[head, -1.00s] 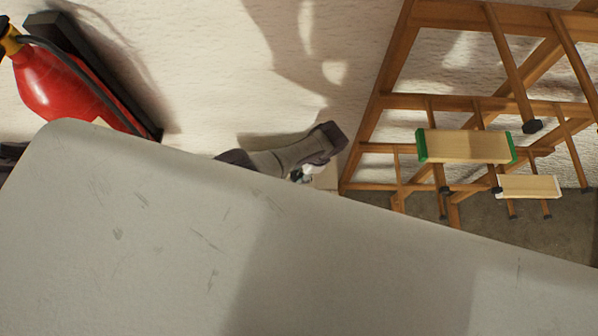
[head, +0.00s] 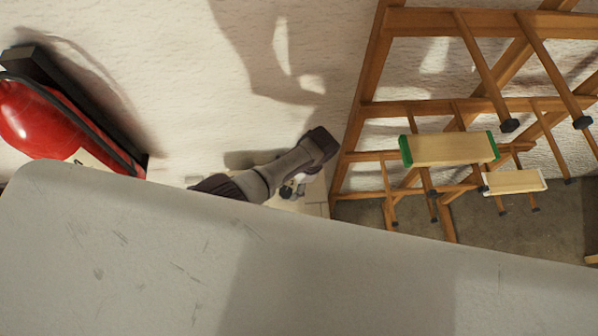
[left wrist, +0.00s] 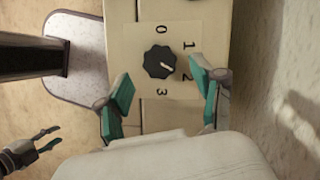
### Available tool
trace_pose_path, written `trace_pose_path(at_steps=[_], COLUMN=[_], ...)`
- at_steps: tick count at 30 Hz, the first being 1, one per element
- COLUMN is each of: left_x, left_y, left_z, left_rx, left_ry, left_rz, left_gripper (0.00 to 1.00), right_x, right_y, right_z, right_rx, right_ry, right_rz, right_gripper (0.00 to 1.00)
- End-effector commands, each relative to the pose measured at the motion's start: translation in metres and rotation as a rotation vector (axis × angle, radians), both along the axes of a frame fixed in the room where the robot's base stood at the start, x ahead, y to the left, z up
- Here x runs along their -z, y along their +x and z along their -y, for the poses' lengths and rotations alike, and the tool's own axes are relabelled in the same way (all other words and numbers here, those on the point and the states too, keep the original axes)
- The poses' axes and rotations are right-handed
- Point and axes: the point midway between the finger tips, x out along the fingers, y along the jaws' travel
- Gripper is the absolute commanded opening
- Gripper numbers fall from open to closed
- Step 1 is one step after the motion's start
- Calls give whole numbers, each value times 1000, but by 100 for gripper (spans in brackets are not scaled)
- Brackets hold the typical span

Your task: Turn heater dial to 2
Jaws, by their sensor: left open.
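The heater dial (left wrist: 159,62) is a dark scalloped knob on a cream panel marked 0, 1, 2 and 3, seen in the left wrist view. Its pale pointer line points roughly toward the 2. My left gripper (left wrist: 160,76) is open, its teal fingers on either side of the dial's lower part, with gaps visible to the knob. In the head view my left gripper (head: 292,188) is small and partly hidden by my arm, over the cream heater (head: 316,196). Another teal-fingered gripper, apparently my right (left wrist: 48,138), shows with fingers apart at the lower left of the wrist view.
A large pale grey surface (head: 130,260) fills the front of the head view. A red fire extinguisher (head: 35,120) is at the left by the wall. A wooden frame (head: 355,120) and a green-ended wooden piece (head: 450,149) stand at the right.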

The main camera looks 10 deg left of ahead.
Motion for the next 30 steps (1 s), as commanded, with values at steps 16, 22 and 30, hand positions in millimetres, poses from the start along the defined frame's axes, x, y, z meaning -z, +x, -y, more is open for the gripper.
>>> trace_pose_path(at_steps=[16,22,30], left_x=[-82,-83,-83], left_y=[18,19,18], left_z=[29,30,30], left_rx=[0,0,0], left_ry=[-1,-1,0], left_rz=[2,2,1], left_gripper=[68,68,68], right_x=[0,0,0], right_y=[0,0,0], right_z=[-1,-2,-2], right_rx=[1,1,1], right_ry=[2,2,2], right_rz=[0,0,0], right_gripper=[40,40,40])
